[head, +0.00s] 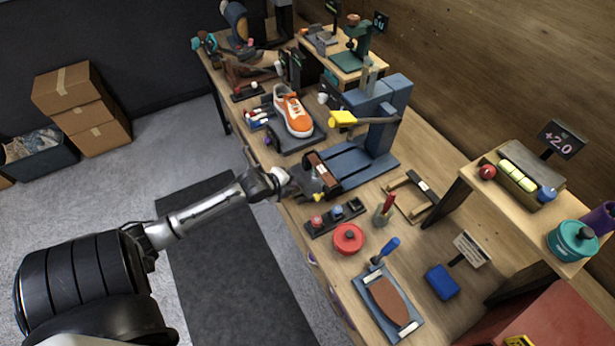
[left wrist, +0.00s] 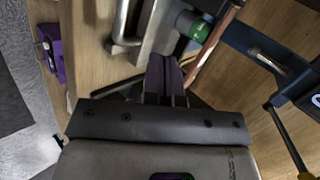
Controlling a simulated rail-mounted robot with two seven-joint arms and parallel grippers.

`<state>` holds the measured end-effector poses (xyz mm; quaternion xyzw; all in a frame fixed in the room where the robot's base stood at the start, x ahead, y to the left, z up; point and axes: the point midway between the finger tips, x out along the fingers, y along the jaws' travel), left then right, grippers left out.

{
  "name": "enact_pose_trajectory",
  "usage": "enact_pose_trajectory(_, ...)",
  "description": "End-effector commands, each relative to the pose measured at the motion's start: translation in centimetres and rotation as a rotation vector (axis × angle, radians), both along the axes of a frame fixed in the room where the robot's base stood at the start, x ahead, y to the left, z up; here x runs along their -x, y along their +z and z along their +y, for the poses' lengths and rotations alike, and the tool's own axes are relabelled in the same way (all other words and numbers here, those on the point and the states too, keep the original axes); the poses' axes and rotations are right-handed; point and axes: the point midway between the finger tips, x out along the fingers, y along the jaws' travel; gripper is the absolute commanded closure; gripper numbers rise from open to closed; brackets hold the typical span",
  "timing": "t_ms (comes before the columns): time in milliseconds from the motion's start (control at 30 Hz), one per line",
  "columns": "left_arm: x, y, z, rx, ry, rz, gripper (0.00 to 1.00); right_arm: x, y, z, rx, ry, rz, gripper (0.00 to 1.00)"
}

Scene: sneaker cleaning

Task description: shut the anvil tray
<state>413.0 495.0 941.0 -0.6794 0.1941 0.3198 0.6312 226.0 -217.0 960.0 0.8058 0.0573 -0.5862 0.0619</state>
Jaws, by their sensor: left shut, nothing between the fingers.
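The blue press (head: 385,125) stands on the workbench, with a yellow-ended lever at its top. The anvil tray (head: 350,164) looks like the dark blue-grey slab low in front of its column; I cannot tell how far it is out. My left gripper (head: 309,183) is at the tray's front, near the bench edge, and partly hides it. In the left wrist view, the closed purple-grey fingers (left wrist: 165,72) are empty. A bent silver handle (left wrist: 122,30) on a grey metal part lies just beyond and left of them. My right gripper is not in view.
Close by are a small rack with red and blue knobs (head: 336,217), a red round tin (head: 348,239) and an orange sneaker (head: 293,113) on a dark stand. In the left wrist view, a green-ended part (left wrist: 192,25) and a copper rod (left wrist: 214,45) sit right of the fingers.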

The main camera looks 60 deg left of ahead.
Motion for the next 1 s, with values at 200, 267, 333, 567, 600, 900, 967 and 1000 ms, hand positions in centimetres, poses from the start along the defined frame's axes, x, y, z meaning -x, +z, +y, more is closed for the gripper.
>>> enact_pose_trajectory(200,-3.2,-3.1,0.6,0.003,0.003,-0.002,1.00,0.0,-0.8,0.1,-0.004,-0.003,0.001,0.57)
enact_pose_trajectory(267,-3.9,-3.8,0.7,0.005,0.003,-0.002,1.00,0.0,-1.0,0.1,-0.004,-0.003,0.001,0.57)
enact_pose_trajectory(333,-4.9,-3.7,0.9,0.003,0.003,-0.004,1.00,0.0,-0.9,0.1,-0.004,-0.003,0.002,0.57)
enact_pose_trajectory(567,-7.0,-3.7,1.3,0.002,0.002,0.000,1.00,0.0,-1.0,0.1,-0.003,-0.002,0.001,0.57)
enact_pose_trajectory(600,-7.2,-3.7,1.4,0.002,0.002,0.000,1.00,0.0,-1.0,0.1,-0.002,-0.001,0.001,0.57)
enact_pose_trajectory(900,-7.8,-3.7,1.5,0.000,0.001,0.001,1.00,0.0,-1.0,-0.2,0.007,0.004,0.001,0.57)
enact_pose_trajectory(967,-7.8,-3.7,1.5,0.000,0.001,0.001,1.00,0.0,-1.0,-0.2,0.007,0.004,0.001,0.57)
enact_pose_trajectory(1000,-7.8,-3.7,1.5,0.000,0.001,0.001,1.00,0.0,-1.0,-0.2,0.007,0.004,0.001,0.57)
